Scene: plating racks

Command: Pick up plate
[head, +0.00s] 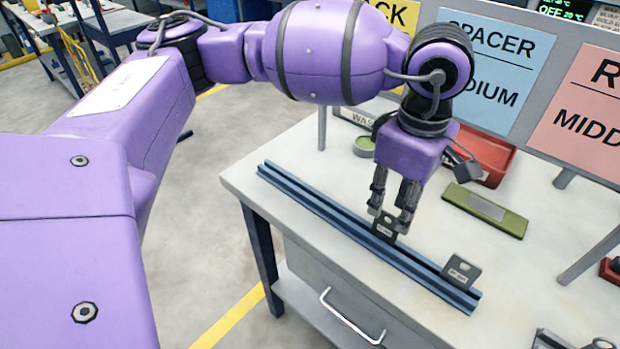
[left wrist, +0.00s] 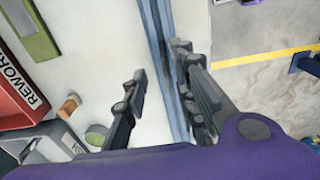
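A dark grey plate (head: 384,229) with a small label stands upright in the blue rail (head: 330,208) on the table. A second dark plate (head: 461,272) with a label stands in the rail closer to its near right end. My left gripper (head: 393,217) points down at the first plate, with its fingertips at the plate's upper part. In the left wrist view my left gripper (left wrist: 160,62) has its fingers apart, with the rail (left wrist: 160,25) running past between and behind them. Whether either finger touches the plate is unclear. My right gripper is not in view.
A green block with a grey panel (head: 485,210) lies right of the rail. A red bin (head: 490,158), a round green container (head: 364,147) and sign boards (head: 495,65) stand behind. The tabletop (head: 300,160) left of the rail is clear.

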